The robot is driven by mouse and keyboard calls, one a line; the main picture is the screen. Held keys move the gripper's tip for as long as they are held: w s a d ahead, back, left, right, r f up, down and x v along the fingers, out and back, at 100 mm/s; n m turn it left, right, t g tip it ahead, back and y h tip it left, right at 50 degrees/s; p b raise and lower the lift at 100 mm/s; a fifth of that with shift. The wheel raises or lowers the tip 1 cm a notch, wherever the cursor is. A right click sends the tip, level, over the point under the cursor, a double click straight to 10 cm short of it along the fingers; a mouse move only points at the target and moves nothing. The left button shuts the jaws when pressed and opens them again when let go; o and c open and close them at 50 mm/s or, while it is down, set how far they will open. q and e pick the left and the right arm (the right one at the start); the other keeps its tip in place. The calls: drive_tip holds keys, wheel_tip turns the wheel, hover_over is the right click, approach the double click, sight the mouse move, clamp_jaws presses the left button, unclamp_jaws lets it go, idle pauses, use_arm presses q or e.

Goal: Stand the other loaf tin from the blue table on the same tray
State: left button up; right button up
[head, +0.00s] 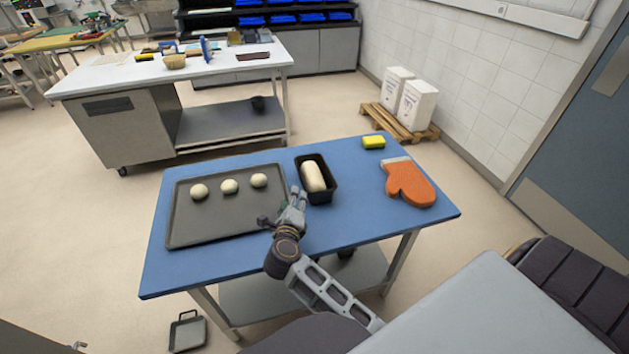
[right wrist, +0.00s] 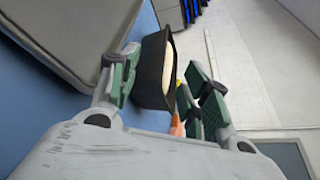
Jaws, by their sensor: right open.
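A black loaf tin (head: 320,197) with pale dough in it stands upright on the blue table (head: 264,246), just right of a dark baking tray (head: 215,221). Three dough balls lie along the tray's far half; no tin is on it. My right gripper (head: 281,206) is over the table at the tray's right front corner, short of the tin. In the right wrist view its fingers (right wrist: 160,95) are open and empty, with the loaf tin (right wrist: 152,78) beyond them in the gap. I cannot tell any contact. My left gripper is not in view.
An orange oven mitt (head: 408,184) and a yellow sponge (head: 373,142) lie right of the tin. The table's near right part is clear. A white worktable (head: 110,80) with tools stands behind. White containers (head: 415,104) stand on a pallet at the back right.

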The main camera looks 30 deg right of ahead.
drive_tip(key=shift+p+x, duration=0.3)
drive_tip(key=shift+x, duration=3.95)
drive_tip(key=shift+w, duration=0.1)
drive_tip(key=shift+p+x, duration=0.3)
drive_tip(key=shift+x, duration=2.2)
drive_tip(key=shift+d, duration=0.1)
clamp_jaws()
drive_tip(key=shift+r, duration=0.15)
